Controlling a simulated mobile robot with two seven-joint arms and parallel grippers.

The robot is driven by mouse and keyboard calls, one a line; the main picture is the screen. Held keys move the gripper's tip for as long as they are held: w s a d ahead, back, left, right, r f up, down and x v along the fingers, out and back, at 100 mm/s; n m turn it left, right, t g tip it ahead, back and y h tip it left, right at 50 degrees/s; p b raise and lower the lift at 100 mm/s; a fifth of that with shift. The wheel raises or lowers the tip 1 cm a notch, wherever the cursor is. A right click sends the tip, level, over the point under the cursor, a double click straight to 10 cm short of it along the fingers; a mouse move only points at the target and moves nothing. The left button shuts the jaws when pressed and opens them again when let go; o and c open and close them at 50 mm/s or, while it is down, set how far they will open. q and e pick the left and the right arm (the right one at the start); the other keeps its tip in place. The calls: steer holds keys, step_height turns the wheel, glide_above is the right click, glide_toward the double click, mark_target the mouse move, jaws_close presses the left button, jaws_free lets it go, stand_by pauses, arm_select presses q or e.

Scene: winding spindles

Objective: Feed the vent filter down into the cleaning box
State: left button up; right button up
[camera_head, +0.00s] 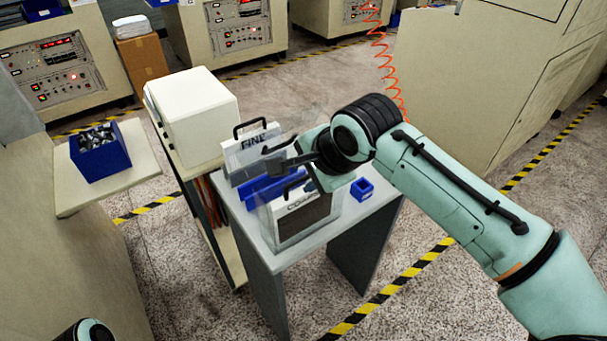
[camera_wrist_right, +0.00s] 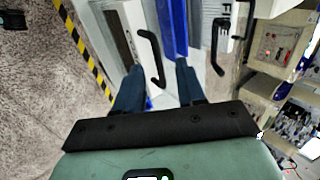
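Two panel filters with black handles stand upright at the table. The one marked FINE (camera_head: 246,157) is at the back; the one marked with a word starting CO (camera_head: 303,214) is in front, apparently inside a clear-walled box (camera_head: 272,236). Both also show in the right wrist view, the front filter (camera_wrist_right: 118,32) and the FINE filter (camera_wrist_right: 209,20). Which is the vent filter I cannot tell. My right gripper (camera_head: 272,157) is above them, its fingers (camera_wrist_right: 159,66) apart and empty, near the front filter's handle (camera_wrist_right: 152,58). My left gripper is out of view.
A blue rack or tray (camera_head: 268,187) lies between the filters. A small blue box (camera_head: 362,189) sits on the grey table (camera_head: 262,248) to the right. A white box-shaped unit (camera_head: 193,117) stands left, beside a shelf holding a blue bin (camera_head: 99,153) of metal parts.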

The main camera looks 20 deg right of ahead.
steer(key=p+v, duration=0.1)
steer(key=v, duration=0.9)
steer(key=shift+s+r+p, duration=0.2)
steer(key=shift+s+p, duration=0.1)
steer(key=shift+p, duration=0.1)
